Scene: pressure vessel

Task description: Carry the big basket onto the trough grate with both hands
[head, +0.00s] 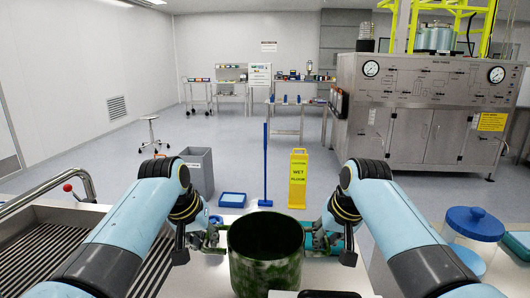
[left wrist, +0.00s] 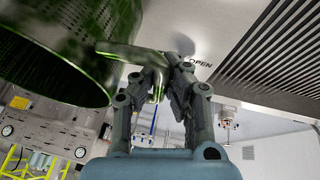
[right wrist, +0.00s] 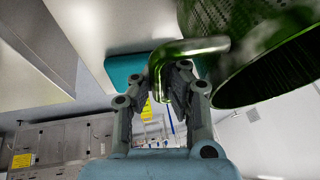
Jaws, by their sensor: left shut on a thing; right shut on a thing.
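The big basket (head: 266,262) is a dark green, mottled, open-topped cylinder at the bottom centre of the head view. Its perforated wall shows in the left wrist view (left wrist: 62,45) and the right wrist view (right wrist: 262,45). My left gripper (head: 214,238) is shut on the basket's left handle (left wrist: 132,52). My right gripper (head: 318,238) is shut on its right handle (right wrist: 185,48). The basket looks upright; whether it touches the bench is hidden. The slatted trough grate (head: 30,252) lies to the left, apart from the basket, and also shows in the left wrist view (left wrist: 278,50).
A curved metal rail with a red knob (head: 68,187) stands at the trough's back edge. A teal object (right wrist: 125,70) lies near my right gripper. A blue-lidded clear container (head: 473,226) stands at the right. A grey bin (head: 198,170) and yellow floor sign (head: 298,178) stand beyond the bench.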

